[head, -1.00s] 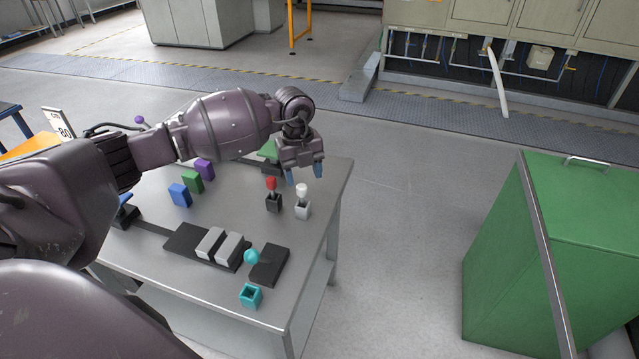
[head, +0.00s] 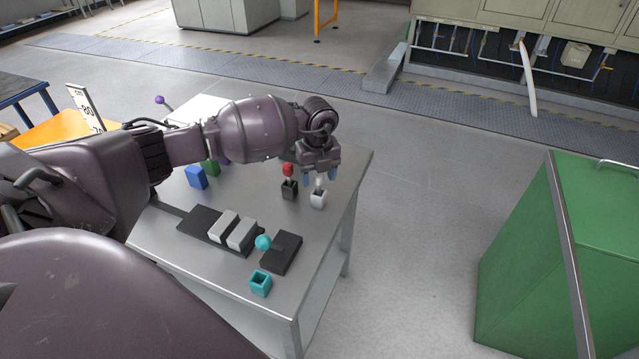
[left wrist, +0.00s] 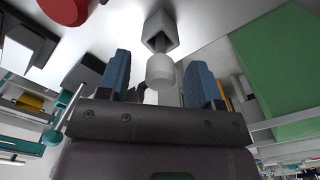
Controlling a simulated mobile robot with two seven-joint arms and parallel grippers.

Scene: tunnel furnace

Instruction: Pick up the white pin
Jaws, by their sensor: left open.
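The white pin (head: 319,185) stands upright in a light grey square holder (head: 318,201) near the right edge of the metal table. My left gripper (head: 319,177) is open, with its blue fingers pointing down near the top of the pin and partly hiding it. In the left wrist view, the white pin's head (left wrist: 160,72) shows between the two open fingers (left wrist: 160,62), with visible gaps on both sides. Its holder (left wrist: 160,32) lies beyond it. My right gripper is not in view.
A red pin (head: 288,169) in a black holder (head: 289,190) stands close beside, to the left. A green cabinet (head: 560,260) stands right.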

